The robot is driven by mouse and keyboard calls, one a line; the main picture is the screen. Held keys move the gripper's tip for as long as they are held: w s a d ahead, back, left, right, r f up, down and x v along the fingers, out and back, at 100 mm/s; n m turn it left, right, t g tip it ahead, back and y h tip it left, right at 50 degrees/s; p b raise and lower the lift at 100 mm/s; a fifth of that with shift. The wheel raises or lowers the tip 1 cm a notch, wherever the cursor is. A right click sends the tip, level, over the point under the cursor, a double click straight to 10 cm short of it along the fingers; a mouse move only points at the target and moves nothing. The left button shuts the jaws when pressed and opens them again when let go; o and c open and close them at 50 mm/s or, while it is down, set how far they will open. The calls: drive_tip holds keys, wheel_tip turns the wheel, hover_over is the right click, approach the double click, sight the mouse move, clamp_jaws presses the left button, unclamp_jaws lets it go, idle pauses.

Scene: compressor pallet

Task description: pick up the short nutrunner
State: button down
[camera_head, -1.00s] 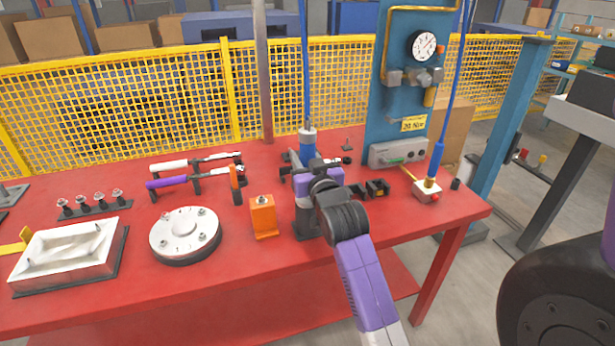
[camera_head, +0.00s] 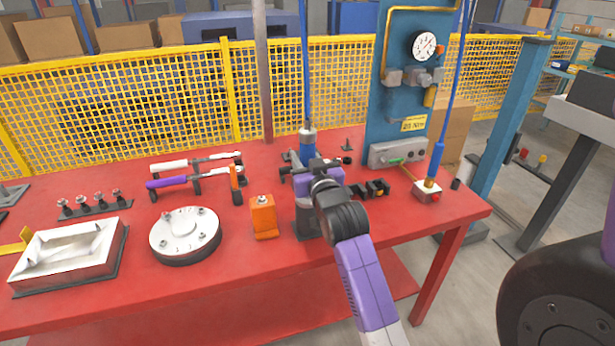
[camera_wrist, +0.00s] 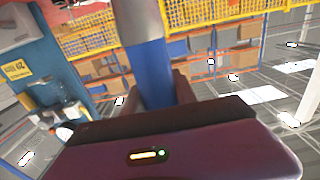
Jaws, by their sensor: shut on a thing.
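The short nutrunner (camera_head: 308,147) is an upright tool with a blue body and a grey top, hanging under a blue hose at the back of my gripper. Its blue and grey body also fills the upper middle of the wrist view (camera_wrist: 152,70). My gripper (camera_head: 304,167) is shut on the nutrunner's body. A grey upright holder (camera_head: 306,216) stands on the red table just below my gripper. My gripper hides the nutrunner's lower part, so I cannot tell whether it still sits in the holder.
An orange block (camera_head: 263,218) stands close to the left, with a round flange (camera_head: 185,232) beyond it. Dark sockets (camera_head: 372,188) and a white box (camera_head: 427,191) lie to the right. The blue gauge panel (camera_head: 397,100) rises behind. The red table's (camera_head: 240,275) front strip is clear.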

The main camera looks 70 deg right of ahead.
drive_tip(key=shift+r, duration=0.15)
drive_tip(key=shift+r, duration=0.1)
